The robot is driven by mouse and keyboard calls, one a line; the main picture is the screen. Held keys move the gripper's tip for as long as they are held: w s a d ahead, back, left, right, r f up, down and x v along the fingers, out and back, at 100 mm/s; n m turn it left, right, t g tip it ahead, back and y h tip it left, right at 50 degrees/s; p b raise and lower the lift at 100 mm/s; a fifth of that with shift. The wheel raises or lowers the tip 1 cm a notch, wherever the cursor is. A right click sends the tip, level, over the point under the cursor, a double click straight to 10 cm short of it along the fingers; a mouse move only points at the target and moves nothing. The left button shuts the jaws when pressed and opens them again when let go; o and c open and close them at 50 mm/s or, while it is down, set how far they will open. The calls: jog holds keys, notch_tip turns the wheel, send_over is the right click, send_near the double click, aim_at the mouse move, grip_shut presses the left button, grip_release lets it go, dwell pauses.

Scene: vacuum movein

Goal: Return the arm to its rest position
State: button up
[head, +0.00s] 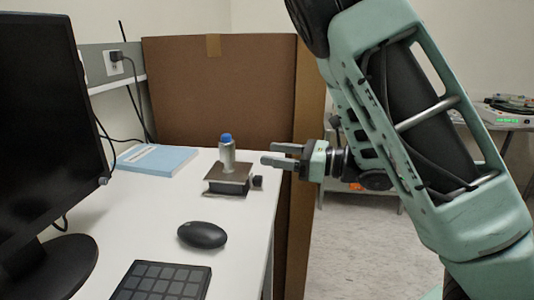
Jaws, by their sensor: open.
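My gripper (271,154) is at the middle of the head view, at the end of my green arm. Its two grey fingers point left and stand apart with nothing between them. They are near the right edge of the white desk (150,235), close to a small device (229,180) with a square base, a metal post and a blue cap. The fingers appear to the right of the post; the exact gap in depth cannot be told. My arm rises from the lower right and bends at the top of the view.
A black monitor (45,110) stands at the left. A mouse (202,235), a keypad (162,282) and a blue book (157,159) lie on the desk. A large brown cardboard box (220,90) stands behind the desk. A shelf with equipment (510,108) is at the far right. Bare floor (355,245) shows right of the desk.

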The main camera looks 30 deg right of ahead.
jog(key=w+d+f+m+g+h, duration=0.1)
jog(key=d+f+m+h, duration=0.4)
jog(key=m, duration=0.9)
jog(key=w+d+f+m+g+h, duration=0.1)
jog(key=d+f+m+h, duration=0.2)
jog(key=m+h, duration=0.7)
jog(key=s+a+f+m+g+y, duration=0.15)
jog(key=s+m+g, duration=0.25)
jog(key=s+m, duration=0.45)
jog(key=s+a+f+m+g+y, duration=0.1)
jog(key=s+a+m+g, duration=0.3)
jog(key=m, duration=0.8)
jog(key=s+a+r+n+g+p, duration=0.1)
jog(key=s+a+r+n+p, duration=0.1)
jog(key=s+a, duration=0.5)
jog(key=s+a+r+n+g+p, duration=0.1)
jog(key=s+a+r+n+p, duration=0.2)
jog(key=a, duration=0.7)
jog(key=s+r+n, duration=0.2)
jog(key=s+r, duration=0.1)
jog(key=s, duration=0.1)
jog(key=shift+s+a+g, duration=0.2)
jog(key=shift+s+g, duration=0.1)
jog(key=shift+g, duration=0.1)
